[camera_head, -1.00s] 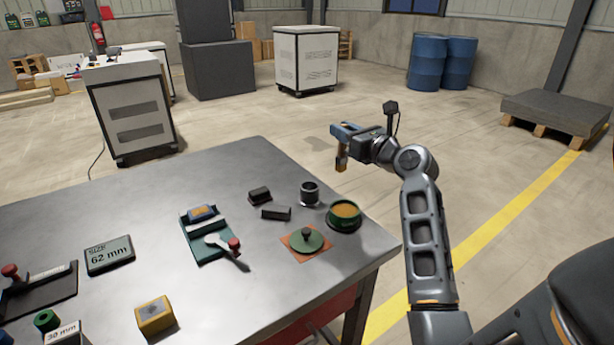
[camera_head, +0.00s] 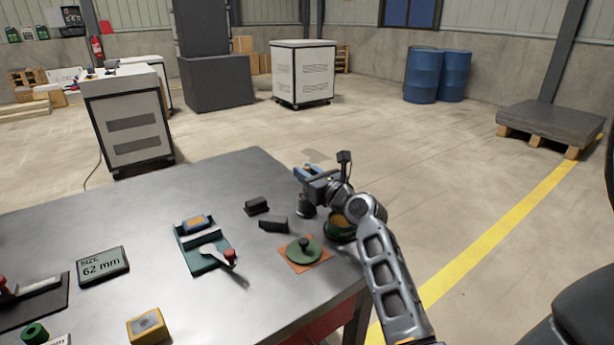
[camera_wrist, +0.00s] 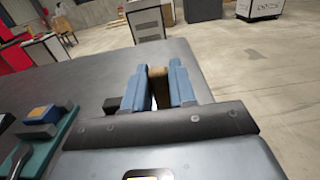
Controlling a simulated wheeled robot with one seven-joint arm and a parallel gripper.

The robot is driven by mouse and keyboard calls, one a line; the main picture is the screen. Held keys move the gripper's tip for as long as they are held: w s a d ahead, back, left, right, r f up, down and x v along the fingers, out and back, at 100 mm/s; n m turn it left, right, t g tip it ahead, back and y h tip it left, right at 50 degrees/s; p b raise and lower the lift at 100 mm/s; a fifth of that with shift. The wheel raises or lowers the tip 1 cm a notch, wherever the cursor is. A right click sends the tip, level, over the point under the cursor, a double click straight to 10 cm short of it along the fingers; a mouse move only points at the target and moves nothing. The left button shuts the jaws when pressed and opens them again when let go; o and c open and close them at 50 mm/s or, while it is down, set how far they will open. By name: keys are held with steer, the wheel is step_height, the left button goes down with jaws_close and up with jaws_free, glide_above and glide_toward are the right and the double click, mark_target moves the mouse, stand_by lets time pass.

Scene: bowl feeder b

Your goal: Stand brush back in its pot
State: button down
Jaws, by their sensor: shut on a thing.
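My gripper (camera_head: 312,173) is above the far right corner of the grey table, directly over the small dark pot (camera_head: 306,211) in the head view. The gripper's body hides most of the pot; only its lower part shows. In the wrist view the gripper (camera_wrist: 159,88) is shut on the brush, whose tan-brown handle (camera_wrist: 158,76) shows between the two blue fingers. The brush's lower end is hidden in both views, so I cannot tell whether it is inside the pot or above it.
A green knobbed lid (camera_head: 304,252) lies on an orange square in front. Dark blocks (camera_head: 272,224) and a teal fixture (camera_head: 208,254) are to the left.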

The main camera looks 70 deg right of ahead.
steer(key=shift+f, duration=0.15)
steer(key=c, duration=0.9)
jaws_free()
steer(key=v, duration=1.2)
steer(key=shift+b, duration=0.3)
